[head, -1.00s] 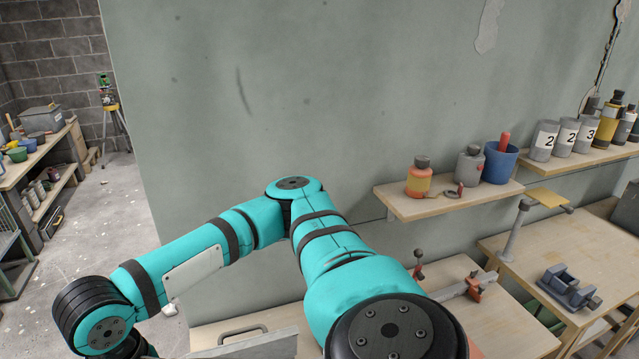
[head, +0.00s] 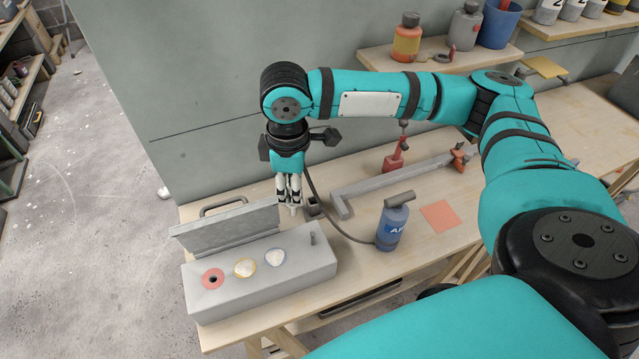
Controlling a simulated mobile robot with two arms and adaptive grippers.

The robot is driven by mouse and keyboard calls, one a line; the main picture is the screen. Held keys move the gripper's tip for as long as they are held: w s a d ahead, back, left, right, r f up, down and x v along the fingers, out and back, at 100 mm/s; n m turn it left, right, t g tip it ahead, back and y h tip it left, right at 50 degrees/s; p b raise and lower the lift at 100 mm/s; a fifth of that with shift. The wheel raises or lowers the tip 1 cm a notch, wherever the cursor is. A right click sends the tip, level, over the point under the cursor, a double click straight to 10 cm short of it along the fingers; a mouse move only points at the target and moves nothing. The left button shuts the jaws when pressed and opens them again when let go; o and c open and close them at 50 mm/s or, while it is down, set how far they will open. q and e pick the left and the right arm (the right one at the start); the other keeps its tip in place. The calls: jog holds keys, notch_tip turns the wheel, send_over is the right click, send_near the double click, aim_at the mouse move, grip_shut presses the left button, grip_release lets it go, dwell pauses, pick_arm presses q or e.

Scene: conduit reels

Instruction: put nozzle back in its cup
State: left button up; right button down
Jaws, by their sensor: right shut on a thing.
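My right gripper (head: 289,194) points down over the bench, behind the grey box. It is shut on the nozzle (head: 293,208), of which only a pale tip shows below the fingers. A dark hose (head: 343,232) runs from the gripper area down to a blue bottle (head: 392,222) marked with "A" and more letters. A small dark holder (head: 313,207), which may be the cup, stands just right of the fingertips. I cannot tell whether the nozzle touches it. My left gripper is not in view.
A grey box (head: 225,300) with its lid (head: 225,230) open has red, yellow and blue rings on top. A red clamp (head: 394,160), a grey bar (head: 385,180) and an orange square (head: 440,216) lie to the right. A shelf (head: 375,58) with bottles is on the wall.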

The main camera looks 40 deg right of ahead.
jog(key=w+d+f+n+b, duration=0.25)
jog(key=w+d+n, duration=0.2)
jog(key=n, duration=0.65)
jog(key=w+d+f+n+b, duration=0.1)
jog(key=w+d+f+n, duration=0.4)
jog(key=n, duration=0.7)
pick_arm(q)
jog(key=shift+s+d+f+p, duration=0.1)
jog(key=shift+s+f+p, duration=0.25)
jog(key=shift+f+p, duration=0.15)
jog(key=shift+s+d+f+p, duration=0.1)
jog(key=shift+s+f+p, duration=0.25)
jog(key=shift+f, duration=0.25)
pick_arm(e)
notch_tip(320, 180, down, 9)
jog(key=shift+s+d+r, duration=0.2)
jog(key=shift+s+d, duration=0.2)
jog(key=shift+d, duration=0.05)
jog(key=shift+f, duration=0.1)
jog(key=shift+f, duration=0.25)
jog(key=c, duration=1.2)
grip_release()
jog(key=shift+o, duration=0.2)
